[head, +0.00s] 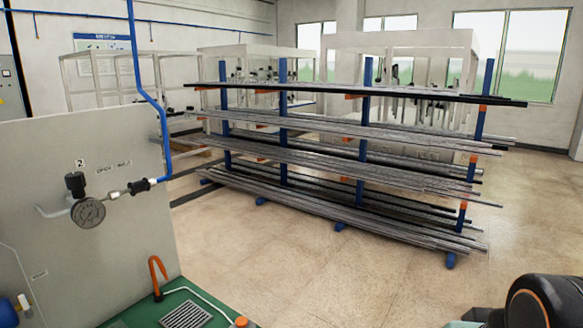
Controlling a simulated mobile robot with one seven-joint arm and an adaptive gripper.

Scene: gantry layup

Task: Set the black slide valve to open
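A black cylindrical fitting (139,187), which looks like the slide valve, sits on the air line on the grey panel (110,235) at left. It lies between a short metal pipe piece and the blue hose (160,125) from above. Small lettering above it seems to include "OPEN", but is hard to read. The fitting's setting cannot be told at this size. Left of it are a round pressure gauge (88,212) and a black regulator knob (75,182), under a "2" label. My gripper is not in view; a dark rounded part of my arm shows at bottom right.
A green bench top (150,311) below the panel holds an orange hook (157,275), a grey grate (186,315) and an orange-capped item (242,322). A blue-post rack (340,165) of long bars stands behind. The floor (300,265) before the rack is clear.

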